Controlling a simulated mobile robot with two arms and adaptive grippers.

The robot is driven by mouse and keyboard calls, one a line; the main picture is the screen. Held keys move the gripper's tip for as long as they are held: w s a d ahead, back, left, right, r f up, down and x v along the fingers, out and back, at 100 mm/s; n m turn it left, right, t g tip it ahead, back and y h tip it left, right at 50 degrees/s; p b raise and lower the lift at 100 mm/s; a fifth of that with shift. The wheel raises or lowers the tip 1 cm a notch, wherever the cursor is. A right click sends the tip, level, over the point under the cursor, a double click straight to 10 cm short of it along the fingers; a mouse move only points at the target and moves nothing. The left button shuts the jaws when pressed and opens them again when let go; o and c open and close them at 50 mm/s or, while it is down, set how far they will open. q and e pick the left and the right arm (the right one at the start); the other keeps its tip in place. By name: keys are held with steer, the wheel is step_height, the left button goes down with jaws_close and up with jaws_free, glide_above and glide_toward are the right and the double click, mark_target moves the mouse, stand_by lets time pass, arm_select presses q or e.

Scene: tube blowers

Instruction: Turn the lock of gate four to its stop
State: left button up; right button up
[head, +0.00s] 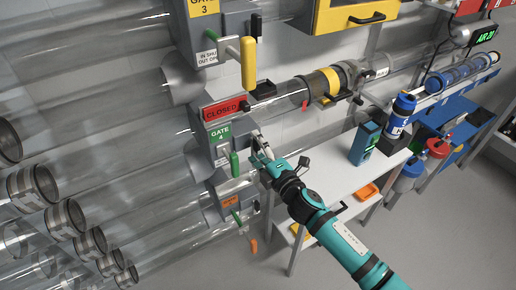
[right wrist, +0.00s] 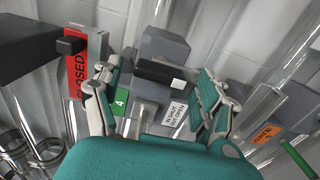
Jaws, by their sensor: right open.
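Gate four is a grey housing with a red CLOSED sign (head: 226,109), a green GATE 4 label (head: 220,134) and a green handle (head: 234,164). In the right wrist view, the CLOSED sign (right wrist: 78,78) is at left and the green label (right wrist: 120,101) shows behind the fingers. A dark bar with a white patch, apparently the lock (right wrist: 162,72), shows between the fingertips. My right gripper (head: 261,146) is open at the right side of the housing. Its two fingers stand either side of the bar; contact cannot be told. My left gripper is not in view.
Gate three's yellow handle (head: 248,64) projects above, and an orange-labelled gate (head: 230,201) sits below. A white table (head: 328,178) with a teal box (head: 365,143) and blue canister (head: 400,115) stands right. Clear tubes run across the wall.

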steer(key=shift+s+d, duration=0.1)
steer(key=v, duration=1.1)
steer(key=shift+s+d, duration=0.25)
steer(key=shift+s, duration=0.05)
stand_by(0.7)
